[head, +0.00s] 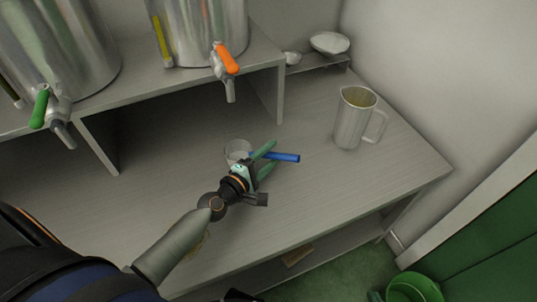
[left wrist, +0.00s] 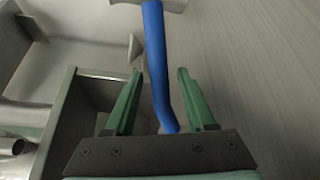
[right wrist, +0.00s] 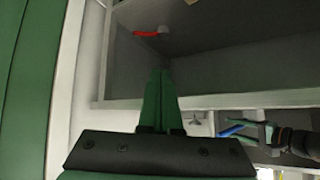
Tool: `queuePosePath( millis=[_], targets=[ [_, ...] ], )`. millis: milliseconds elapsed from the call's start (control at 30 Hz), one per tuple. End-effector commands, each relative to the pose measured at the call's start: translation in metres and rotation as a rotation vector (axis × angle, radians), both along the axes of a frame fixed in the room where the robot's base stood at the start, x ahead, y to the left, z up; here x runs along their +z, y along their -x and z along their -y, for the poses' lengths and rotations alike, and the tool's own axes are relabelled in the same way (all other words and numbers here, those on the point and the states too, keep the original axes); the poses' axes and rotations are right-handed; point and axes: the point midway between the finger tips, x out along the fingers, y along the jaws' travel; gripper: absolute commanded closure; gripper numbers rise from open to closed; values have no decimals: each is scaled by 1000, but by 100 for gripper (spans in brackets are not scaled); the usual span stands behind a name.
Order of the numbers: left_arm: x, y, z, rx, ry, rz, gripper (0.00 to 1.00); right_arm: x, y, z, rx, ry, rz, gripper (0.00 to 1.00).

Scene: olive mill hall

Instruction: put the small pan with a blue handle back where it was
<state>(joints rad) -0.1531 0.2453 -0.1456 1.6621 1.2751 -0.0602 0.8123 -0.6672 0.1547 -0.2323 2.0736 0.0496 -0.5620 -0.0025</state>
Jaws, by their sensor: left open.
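The blue handle (head: 284,157) of the small pan lies just above or on the grey counter in the head view. A small pale round vessel (head: 237,148), apparently the pan's bowl, shows left of it, partly hidden by my left gripper. My left gripper (head: 270,157) is open, with its green fingers around the handle. In the left wrist view the blue handle (left wrist: 157,65) runs between the spread fingers (left wrist: 160,78), with a gap on both sides. In the right wrist view my right gripper (right wrist: 158,85) has its fingers together, empty; the blue handle (right wrist: 232,130) also shows there.
A metal jug (head: 352,120) stands on the counter at right. Steel tanks with a green tap (head: 40,108) and an orange tap (head: 227,60) stand on the raised shelf. White bowls (head: 330,43) sit at the back. A green bucket (head: 414,288) is on the floor.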

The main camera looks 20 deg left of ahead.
Motion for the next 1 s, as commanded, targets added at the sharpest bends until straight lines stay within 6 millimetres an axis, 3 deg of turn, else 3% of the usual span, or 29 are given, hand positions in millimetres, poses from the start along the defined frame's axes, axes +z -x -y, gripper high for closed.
queuePosePath(
  millis=[167,700,1000],
  targets=[
    [2,6,-2,0,-2,-3,45,2,0,-1,0,-1,0,100],
    [12,97,-21,-1,-2,-2,45,-6,-5,-4,-3,-10,9,100],
    [17,116,-25,0,-1,-1,45,3,-11,-1,-9,-9,49,100]
  ],
)
